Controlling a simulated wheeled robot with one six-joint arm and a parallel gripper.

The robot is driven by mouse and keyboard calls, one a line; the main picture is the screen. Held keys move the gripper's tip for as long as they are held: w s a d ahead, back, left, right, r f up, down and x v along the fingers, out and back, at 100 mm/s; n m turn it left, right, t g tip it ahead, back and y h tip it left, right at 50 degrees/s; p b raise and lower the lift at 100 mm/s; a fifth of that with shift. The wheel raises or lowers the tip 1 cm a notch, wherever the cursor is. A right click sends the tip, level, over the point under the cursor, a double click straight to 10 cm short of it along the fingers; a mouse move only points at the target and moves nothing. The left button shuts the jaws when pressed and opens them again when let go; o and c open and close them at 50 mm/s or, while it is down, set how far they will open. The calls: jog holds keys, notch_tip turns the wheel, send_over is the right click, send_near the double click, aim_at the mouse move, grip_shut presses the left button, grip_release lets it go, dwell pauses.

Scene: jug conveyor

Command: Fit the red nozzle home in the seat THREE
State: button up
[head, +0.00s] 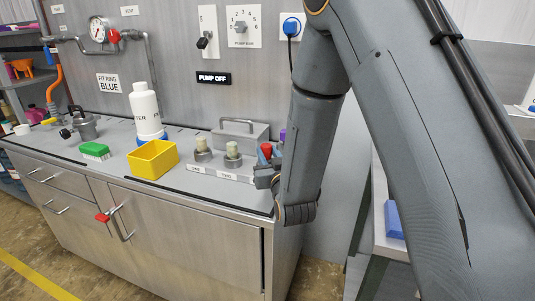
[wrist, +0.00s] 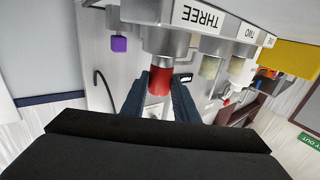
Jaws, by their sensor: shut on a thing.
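My gripper (wrist: 158,96) is shut on the red nozzle (wrist: 159,79), one finger on each side of it. The wrist view is upside down, so the nozzle stands above the grey round seat THREE (wrist: 168,42). The nozzle's end meets the seat's collar in that view; I cannot tell how deep it sits. The label THREE (wrist: 201,16) is on the block by the seat. In the head view the red nozzle (head: 266,150) shows at the bench's right end, with my arm hiding most of the seat and my gripper (head: 267,166).
Seats ONE (head: 203,156) and TWO (head: 234,162) hold beige pieces, left of the nozzle. A handled grey block (head: 240,133) stands behind. A purple block (wrist: 119,44) lies near the seat.

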jog(key=shift+f+b, duration=0.5)
jog(key=shift+f, duration=0.2)
jog(key=o, duration=1.2)
jog(key=shift+s, duration=0.1)
jog(key=b+v, duration=0.2)
jog(key=v, duration=0.5)
jog(key=shift+s+d, duration=0.1)
jog(key=shift+s, duration=0.2)
